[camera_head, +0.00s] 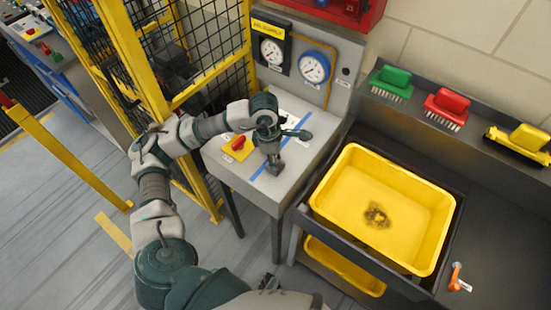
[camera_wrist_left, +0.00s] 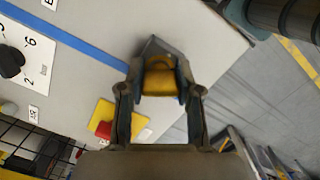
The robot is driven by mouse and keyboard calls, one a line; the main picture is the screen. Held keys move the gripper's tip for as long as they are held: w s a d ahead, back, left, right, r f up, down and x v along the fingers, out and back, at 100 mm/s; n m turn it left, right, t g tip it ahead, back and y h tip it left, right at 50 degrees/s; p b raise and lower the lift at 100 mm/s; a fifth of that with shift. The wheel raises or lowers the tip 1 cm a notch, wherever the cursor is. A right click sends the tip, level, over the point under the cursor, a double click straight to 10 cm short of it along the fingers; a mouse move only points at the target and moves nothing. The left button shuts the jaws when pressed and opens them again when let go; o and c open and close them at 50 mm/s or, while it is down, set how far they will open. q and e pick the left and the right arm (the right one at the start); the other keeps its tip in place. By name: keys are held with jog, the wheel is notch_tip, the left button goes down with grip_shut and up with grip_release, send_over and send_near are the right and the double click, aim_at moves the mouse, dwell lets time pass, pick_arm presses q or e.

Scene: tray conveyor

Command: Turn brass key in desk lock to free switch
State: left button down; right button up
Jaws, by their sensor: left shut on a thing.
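My left gripper (camera_head: 273,165) reaches down onto the grey desk panel, near its front edge. In the left wrist view its fingers (camera_wrist_left: 160,62) are shut on a brass-yellow piece, the brass key (camera_wrist_left: 160,82). The fingers hide most of the key, and the lock under it cannot be made out. The red switch (camera_head: 238,144) sits on a yellow plate to the left of the gripper. It also shows in the left wrist view (camera_wrist_left: 104,129). My right gripper is not in view.
A blue stripe (camera_head: 256,172) crosses the panel. Gauges (camera_head: 272,52) stand behind it, and a yellow mesh fence (camera_head: 205,92) is close on the left. A yellow bin (camera_head: 340,170) stands to the right, below several brushes (camera_head: 447,108). A black knob (camera_wrist_left: 11,62) sits on a numbered plate.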

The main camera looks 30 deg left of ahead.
pick_arm(q)
jog(key=shift+s+f, duration=0.15)
jog(key=shift+f, duration=0.15)
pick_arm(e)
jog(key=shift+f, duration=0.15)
pick_arm(q)
jog(key=shift+m+b, duration=0.65)
jog(key=shift+m, duration=0.45)
jog(key=shift+m+g, duration=0.3)
jog(key=shift+m, duration=0.1)
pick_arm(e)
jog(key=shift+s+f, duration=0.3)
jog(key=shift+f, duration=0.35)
